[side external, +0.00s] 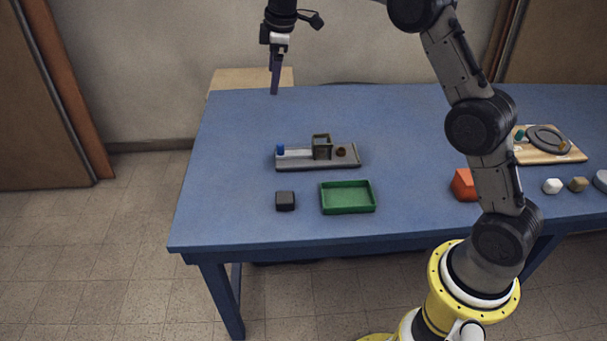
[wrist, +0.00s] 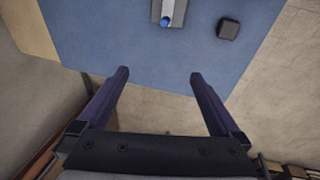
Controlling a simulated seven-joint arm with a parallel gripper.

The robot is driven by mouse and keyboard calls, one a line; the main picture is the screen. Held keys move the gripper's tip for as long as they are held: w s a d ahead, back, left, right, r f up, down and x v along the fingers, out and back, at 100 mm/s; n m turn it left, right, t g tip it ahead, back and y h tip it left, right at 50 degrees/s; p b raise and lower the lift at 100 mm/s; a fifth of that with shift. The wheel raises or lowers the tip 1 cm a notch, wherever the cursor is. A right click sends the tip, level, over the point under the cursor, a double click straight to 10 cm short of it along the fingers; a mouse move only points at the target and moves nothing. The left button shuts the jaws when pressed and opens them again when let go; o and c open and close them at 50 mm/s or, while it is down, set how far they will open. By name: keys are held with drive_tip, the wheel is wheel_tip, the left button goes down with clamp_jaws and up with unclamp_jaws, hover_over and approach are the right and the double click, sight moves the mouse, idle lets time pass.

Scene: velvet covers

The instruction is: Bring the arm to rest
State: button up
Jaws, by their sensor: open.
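My gripper (side external: 274,92) hangs at the upper left in the side external view, above the far edge of the blue table (side external: 240,150). Its fingers point down. In the wrist view my gripper (wrist: 158,78) shows two dark purple fingers spread wide apart with nothing between them. Beyond the fingertips lie the table's edge and the floor. My arm reaches up from the yellow base at the lower right of the side external view.
A grey board (side external: 320,162) with a blue knob and an open frame lies mid-table. A black block (side external: 285,201) and a green tray (side external: 348,209) sit before it. An orange block (side external: 464,185), small blocks and a wooden board (side external: 562,155) are at right. The table's left is clear.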

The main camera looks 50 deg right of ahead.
drive_tip(key=s+a+r+m+t, duration=0.1)
drive_tip(key=s+a+r, duration=0.2)
drive_tip(key=s+r, duration=0.6)
drive_tip(key=s+a+r+m+t, duration=0.15)
drive_tip(key=s+r, duration=0.35)
drive_tip(key=s, duration=0.8)
drive_tip(key=s+a+f+m, duration=0.1)
drive_tip(key=s+f+m, duration=0.2)
drive_tip(key=s+f, duration=0.3)
drive_tip(key=s+a+f+m, duration=0.1)
drive_tip(key=s+f+m, duration=0.3)
drive_tip(key=s, duration=0.9)
wheel_tip(320, 180, down, 3)
drive_tip(key=shift+s+a+r, duration=0.1)
drive_tip(key=shift+s+a, duration=0.05)
